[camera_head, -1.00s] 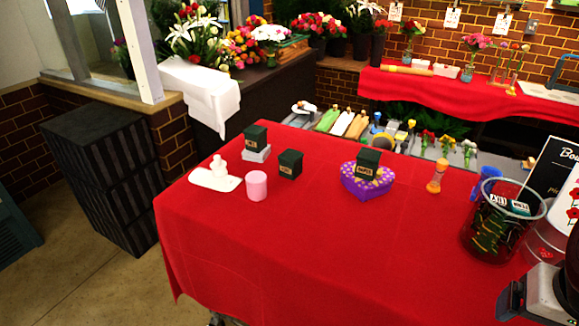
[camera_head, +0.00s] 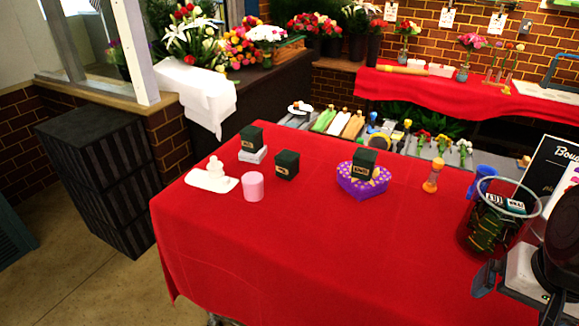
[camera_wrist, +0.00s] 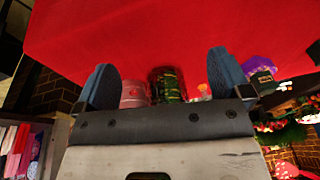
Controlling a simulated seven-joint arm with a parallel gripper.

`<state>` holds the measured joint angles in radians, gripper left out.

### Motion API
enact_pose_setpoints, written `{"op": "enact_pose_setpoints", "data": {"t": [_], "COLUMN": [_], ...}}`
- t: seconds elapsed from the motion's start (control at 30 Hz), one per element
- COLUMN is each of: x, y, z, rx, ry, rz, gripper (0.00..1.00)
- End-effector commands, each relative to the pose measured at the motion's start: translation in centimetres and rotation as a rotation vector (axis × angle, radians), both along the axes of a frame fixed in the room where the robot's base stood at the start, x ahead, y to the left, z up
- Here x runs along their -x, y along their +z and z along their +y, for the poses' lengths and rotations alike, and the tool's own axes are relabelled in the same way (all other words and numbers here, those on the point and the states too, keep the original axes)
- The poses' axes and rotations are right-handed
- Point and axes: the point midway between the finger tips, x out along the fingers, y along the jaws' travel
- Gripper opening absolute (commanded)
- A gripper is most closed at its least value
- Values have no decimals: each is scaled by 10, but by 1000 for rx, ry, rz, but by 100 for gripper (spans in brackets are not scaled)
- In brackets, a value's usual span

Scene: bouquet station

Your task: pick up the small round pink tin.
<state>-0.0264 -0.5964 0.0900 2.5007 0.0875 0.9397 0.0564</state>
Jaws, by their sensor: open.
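The small round pink tin (camera_head: 252,187) stands upright on the red-covered table (camera_head: 300,250), left of centre in the head view. A white tray with a white figure (camera_head: 213,177) is just left of it, and a dark green box (camera_head: 287,165) is behind it to the right. My gripper (camera_head: 515,294) is at the lower right of the head view, far from the tin and partly cut off. In the wrist view its two blue-grey fingers (camera_wrist: 160,62) stand wide apart. The wrist picture is upside down; I cannot make out the tin there for certain.
A glass jar (camera_head: 490,235) with green contents is close to my gripper. The front middle of the table is clear.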

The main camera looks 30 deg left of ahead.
Motion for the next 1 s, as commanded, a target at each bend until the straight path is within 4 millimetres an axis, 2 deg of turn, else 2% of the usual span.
{"op": "enact_pose_setpoints", "data": {"t": [0.17, 0.37, 0.67, 1.0], "x": [-29, -64, -112, -158], "y": [-3, -7, -16, -37], "z": [40, 98, 191, 303], "rx": [-137, -318, -556, -766], "ry": [-63, -169, -351, -587], "rz": [54, 148, 325, 566], "gripper": [96, 96, 96, 96]}}
